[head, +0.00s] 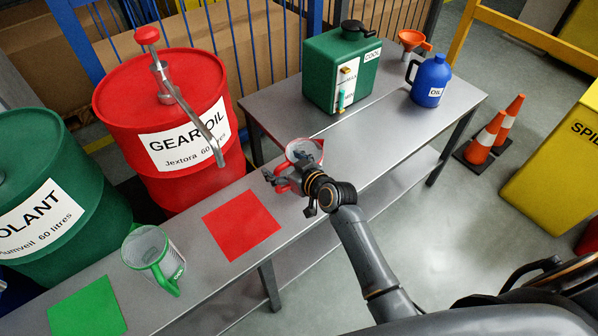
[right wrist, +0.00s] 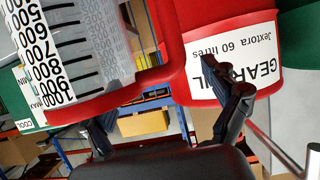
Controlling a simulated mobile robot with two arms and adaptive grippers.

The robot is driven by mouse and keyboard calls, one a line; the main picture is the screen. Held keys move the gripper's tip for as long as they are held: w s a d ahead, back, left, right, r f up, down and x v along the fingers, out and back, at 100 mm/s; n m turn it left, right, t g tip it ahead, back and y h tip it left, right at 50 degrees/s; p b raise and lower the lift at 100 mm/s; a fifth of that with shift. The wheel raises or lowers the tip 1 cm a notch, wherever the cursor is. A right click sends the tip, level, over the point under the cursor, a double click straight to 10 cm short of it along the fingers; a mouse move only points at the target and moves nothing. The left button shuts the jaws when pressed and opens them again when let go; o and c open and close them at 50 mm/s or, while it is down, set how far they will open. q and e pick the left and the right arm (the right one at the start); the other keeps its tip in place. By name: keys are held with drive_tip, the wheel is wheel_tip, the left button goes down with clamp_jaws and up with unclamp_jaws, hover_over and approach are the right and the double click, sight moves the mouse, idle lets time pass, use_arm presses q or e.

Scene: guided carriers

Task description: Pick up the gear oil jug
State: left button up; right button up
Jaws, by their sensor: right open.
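The gear oil jug (head: 304,150) is a clear measuring jug with red trim, standing on the grey bench right of the red mat. In the right wrist view the jug (right wrist: 80,55) fills the upper left, showing a black-and-white scale and a red handle. My right gripper (head: 284,174) is open at the jug's near side and partly hides it. In the right wrist view its fingers (right wrist: 168,108) are spread, with part of the red handle showing between them. Contact cannot be told. My left gripper is not in view.
A red gear oil drum (head: 185,190) with a pump stands behind the bench (head: 330,170). A red mat (head: 240,223), green-trimmed jug (head: 155,255), green canister (head: 325,75), blue oil jug (head: 431,80) and orange funnel (head: 413,40) are on benches. Cones (head: 485,140) stand right.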

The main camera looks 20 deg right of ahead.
drive_tip(key=c, duration=1.8)
